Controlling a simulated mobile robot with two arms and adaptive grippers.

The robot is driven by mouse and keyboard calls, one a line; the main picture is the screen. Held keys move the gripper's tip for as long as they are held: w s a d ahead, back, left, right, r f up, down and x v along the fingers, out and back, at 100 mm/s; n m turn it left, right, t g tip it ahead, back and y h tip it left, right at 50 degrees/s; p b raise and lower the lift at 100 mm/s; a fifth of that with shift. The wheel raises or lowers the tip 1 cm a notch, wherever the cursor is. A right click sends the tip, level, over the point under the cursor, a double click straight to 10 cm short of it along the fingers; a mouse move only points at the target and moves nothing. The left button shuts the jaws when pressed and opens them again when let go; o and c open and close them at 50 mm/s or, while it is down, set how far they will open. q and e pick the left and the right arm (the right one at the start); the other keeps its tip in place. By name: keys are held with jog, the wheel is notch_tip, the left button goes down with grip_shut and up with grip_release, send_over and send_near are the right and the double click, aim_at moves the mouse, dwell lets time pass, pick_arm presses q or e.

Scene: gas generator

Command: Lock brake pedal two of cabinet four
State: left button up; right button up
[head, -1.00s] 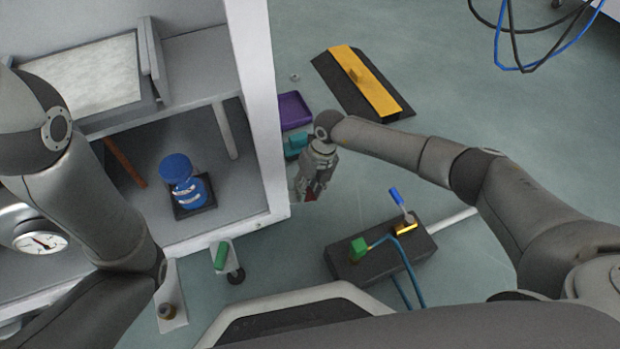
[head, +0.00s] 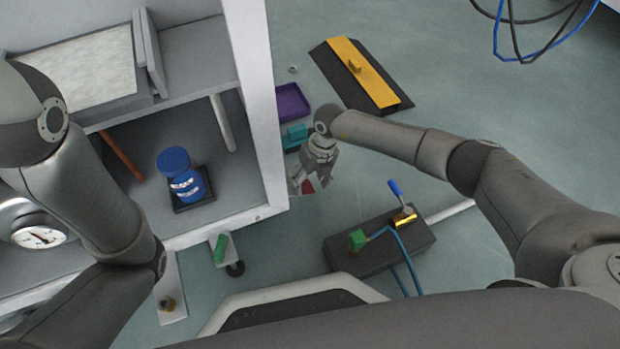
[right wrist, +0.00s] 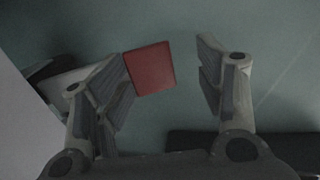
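The cabinet (head: 262,110) stands at the left of the head view, with its front corner at the floor. A red pedal (head: 308,187) shows at that corner, partly hidden by my right gripper (head: 304,178). In the right wrist view the red pedal (right wrist: 150,68) lies beyond and between the spread fingers of my right gripper (right wrist: 163,65), nearer the left finger. That gripper is open and holds nothing. A green pedal (head: 220,248) sits on another caster along the cabinet's lower edge. My left gripper is out of view.
A blue bottle (head: 185,180) stands inside the cabinet. A black box (head: 375,255) with a blue lever and green knob lies on the floor right of the corner. Purple (head: 292,103) and teal (head: 296,135) items lie beside the cabinet. A yellow-black plate (head: 360,75) lies farther back.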

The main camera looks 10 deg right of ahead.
jog(key=v, duration=1.2)
